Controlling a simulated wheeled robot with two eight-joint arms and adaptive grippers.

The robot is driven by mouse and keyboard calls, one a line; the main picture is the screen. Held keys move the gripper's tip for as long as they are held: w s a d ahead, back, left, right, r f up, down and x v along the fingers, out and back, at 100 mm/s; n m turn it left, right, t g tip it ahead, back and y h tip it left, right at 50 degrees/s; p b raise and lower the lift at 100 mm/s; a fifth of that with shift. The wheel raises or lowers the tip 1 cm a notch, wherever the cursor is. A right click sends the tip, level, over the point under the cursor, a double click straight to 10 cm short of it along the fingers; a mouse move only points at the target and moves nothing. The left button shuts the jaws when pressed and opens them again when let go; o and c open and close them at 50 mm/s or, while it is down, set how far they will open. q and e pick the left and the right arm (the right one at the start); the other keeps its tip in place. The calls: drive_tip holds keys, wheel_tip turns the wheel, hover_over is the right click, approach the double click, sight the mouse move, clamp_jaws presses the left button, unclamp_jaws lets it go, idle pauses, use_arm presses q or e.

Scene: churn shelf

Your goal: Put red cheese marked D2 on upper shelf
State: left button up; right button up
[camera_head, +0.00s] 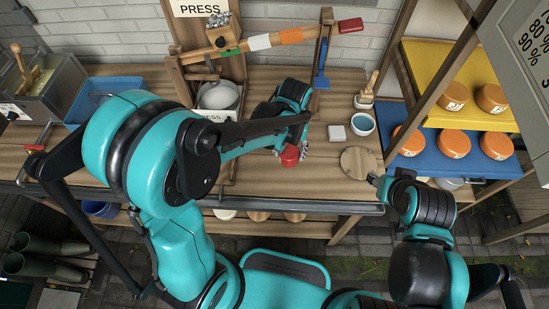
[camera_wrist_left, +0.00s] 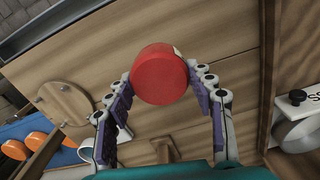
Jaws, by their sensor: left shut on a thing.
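A red cheese (camera_head: 290,156) is in my left gripper (camera_head: 297,150) over the wooden bench. In the left wrist view the red cheese (camera_wrist_left: 160,74) sits between the two fingers (camera_wrist_left: 163,98), which touch its sides. A pale mark shows at its edge, too small to read. The upper shelf (camera_head: 432,60) is yellow, at the right, and bears two orange cheeses (camera_head: 491,98). Its left part looks bare. My right gripper (camera_head: 379,181) is near the bench's front right edge; its fingers are too small and dark to judge.
The blue lower shelf (camera_head: 428,163) holds several orange cheeses. A wooden post (camera_head: 425,70) stands at the shelf's left side. A round wooden board (camera_head: 358,162), a white-and-blue bowl (camera_head: 362,124) and a pale block (camera_head: 337,133) lie between my left gripper and the shelves.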

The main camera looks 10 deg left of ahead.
use_arm(q)
drive_tip(key=a+f, duration=0.2)
drive_tip(key=a, duration=0.1)
drive_tip(key=a+f+b, duration=0.1)
drive_tip(key=shift+a, duration=0.4)
drive_tip(key=shift+f+b, duration=0.8)
drive_tip(key=shift+f, duration=1.2)
drive_tip(key=shift+f, duration=0.1)
drive_tip(key=o, duration=1.3)
drive_tip(key=shift+c, duration=0.2)
